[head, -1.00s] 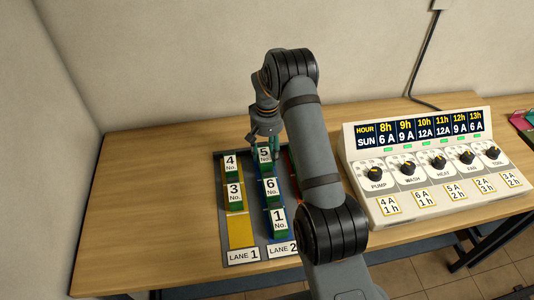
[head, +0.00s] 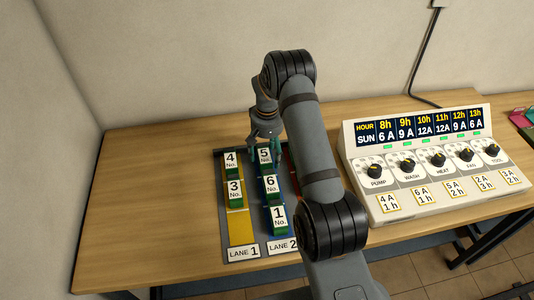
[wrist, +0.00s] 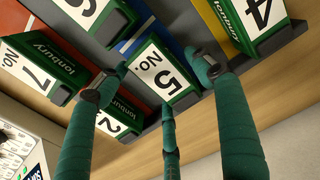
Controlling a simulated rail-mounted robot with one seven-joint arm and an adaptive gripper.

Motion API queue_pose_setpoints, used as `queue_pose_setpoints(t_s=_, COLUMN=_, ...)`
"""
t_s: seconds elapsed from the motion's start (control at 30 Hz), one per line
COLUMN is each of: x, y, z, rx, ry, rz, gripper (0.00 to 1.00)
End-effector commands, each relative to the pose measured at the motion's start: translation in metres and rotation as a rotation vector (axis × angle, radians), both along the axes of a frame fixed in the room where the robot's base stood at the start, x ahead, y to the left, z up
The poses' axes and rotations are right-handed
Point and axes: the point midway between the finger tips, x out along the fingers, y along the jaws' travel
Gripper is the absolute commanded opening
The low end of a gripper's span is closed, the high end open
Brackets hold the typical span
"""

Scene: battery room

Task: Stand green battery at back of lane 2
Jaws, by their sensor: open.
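The green battery labelled No. 5 (head: 264,156) stands at the back end of lane 2 (head: 281,246), behind batteries No. 6 (head: 271,186) and No. 1 (head: 279,218). In the wrist view, No. 5 (wrist: 162,78) shows its white label and green side; all the batteries have green cases. My gripper (head: 265,145) is open at No. 5. In the wrist view, my gripper's teal fingers (wrist: 154,76) are spread around No. 5, with gaps on both sides. A third finger is near its rear edge.
Lane 1 (head: 242,230) holds No. 4 (head: 231,162) and No. 3 (head: 235,194). No. 7 (wrist: 42,75) and No. 2 (wrist: 118,123) stand in the red lane on the other side. A control panel (head: 430,160) stands right of the rack. The table's left part is clear.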

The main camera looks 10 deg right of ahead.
Motion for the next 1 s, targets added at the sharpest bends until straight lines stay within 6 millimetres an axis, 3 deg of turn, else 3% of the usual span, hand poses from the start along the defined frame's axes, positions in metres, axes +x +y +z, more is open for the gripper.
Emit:
queue_pose_setpoints(t_s=0.33, x=0.002, y=0.000, z=0.012, rx=0.000, ry=-0.005, rz=0.001, gripper=0.66)
queue_pose_setpoints(t_s=0.7, x=0.002, y=0.000, z=0.088, rx=0.000, ry=-0.007, rz=0.000, gripper=0.66)
queue_pose_setpoints(t_s=1.0, x=0.000, y=0.000, z=0.122, rx=0.000, ry=-0.002, rz=0.001, gripper=0.66)
